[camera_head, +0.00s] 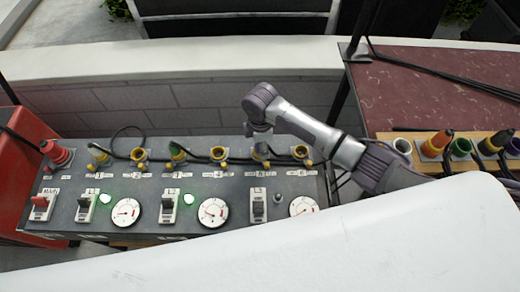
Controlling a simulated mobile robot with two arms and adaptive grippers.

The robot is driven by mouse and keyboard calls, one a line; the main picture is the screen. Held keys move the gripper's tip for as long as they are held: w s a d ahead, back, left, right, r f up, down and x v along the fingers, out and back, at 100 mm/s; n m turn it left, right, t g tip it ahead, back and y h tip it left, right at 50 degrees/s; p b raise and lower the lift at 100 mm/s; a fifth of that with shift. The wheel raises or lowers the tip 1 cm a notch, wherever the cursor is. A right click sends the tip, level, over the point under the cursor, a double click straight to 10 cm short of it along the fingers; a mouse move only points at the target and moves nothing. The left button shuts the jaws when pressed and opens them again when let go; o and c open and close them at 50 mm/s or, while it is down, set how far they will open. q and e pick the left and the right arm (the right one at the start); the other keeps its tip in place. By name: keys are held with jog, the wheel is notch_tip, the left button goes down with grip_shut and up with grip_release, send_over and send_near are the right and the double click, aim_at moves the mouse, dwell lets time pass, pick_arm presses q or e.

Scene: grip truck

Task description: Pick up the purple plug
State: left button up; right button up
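I cannot clearly make out a purple plug. At the right edge, a small purple-looking piece (514,146) sits on a wooden board (385,137) beside an orange-and-black plug (495,141); I cannot tell if it is a plug or a socket rim. My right arm comes in from the right and bends down over the grey control panel. Its end, with the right gripper (260,145), points down near the back row of yellow sockets. Its fingers are too small and dark to tell open from shut. My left gripper is not in view.
The grey panel (60,215) carries switches, round dials (213,212), and several yellow sockets (139,155) with black cables. A red plug (58,152) stands at its left end. On the board are an orange-red plug (437,143) and a green socket (461,147). A maroon surface (440,85) lies behind.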

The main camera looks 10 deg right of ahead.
jog(key=shift+f, duration=0.1)
grip_shut()
dwell(0.3)
